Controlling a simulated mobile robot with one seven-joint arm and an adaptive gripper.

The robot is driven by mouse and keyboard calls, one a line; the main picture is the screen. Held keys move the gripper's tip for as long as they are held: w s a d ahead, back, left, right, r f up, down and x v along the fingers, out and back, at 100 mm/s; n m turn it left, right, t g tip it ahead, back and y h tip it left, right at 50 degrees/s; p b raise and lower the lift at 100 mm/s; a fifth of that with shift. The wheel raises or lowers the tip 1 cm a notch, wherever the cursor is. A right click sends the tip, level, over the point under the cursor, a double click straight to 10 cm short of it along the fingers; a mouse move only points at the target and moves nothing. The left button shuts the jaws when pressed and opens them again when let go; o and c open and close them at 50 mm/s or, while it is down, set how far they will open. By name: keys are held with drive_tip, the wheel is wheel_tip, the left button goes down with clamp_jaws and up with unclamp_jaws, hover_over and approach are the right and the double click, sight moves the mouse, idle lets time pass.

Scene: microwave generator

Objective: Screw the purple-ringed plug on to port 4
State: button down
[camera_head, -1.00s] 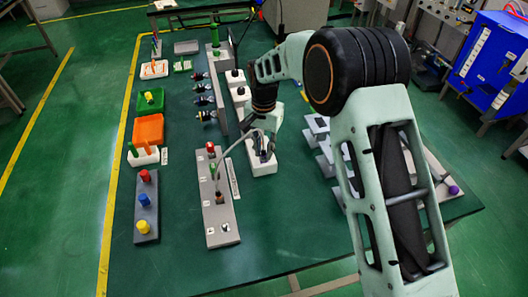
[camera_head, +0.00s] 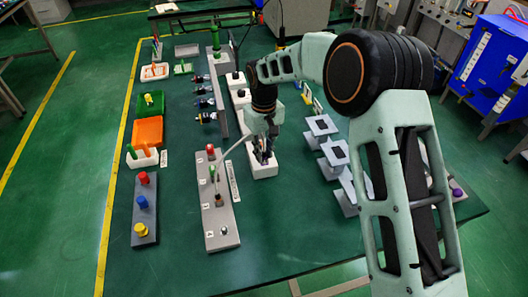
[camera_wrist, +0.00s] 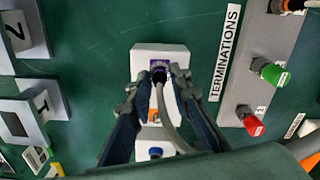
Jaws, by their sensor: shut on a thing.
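My gripper (camera_wrist: 159,84) is shut on a dark plug (camera_wrist: 159,74) with a grey cable running back from it. The plug is over the purple-marked spot of a white block (camera_wrist: 142,57); I cannot tell whether it is seated or lifted clear. A purple square frames the plug, but the plug's own ring is not clear. In the head view my gripper (camera_head: 265,152) is low at the white block (camera_head: 263,172). The grey port panel (camera_head: 215,215) stands left of it. Port 4 (camera_head: 223,231), a bare metal fitting, is at its near end by the 4 label.
Red (camera_head: 210,149) and green (camera_head: 212,172) plugs stand on the panel's far half. Grey numbered stands (camera_head: 335,155) are to the right. The table front is clear.

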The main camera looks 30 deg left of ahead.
sight(264, 152)
drive_tip(key=n, duration=0.5)
drive_tip(key=shift+n, duration=0.3)
drive_tip(key=shift+n+p, duration=0.3)
drive_tip(key=shift+n, duration=2)
drive_tip(key=c, duration=1.8)
unclamp_jaws()
drive_tip(key=shift+o, duration=0.2)
wheel_tip(264, 152, up, 12)
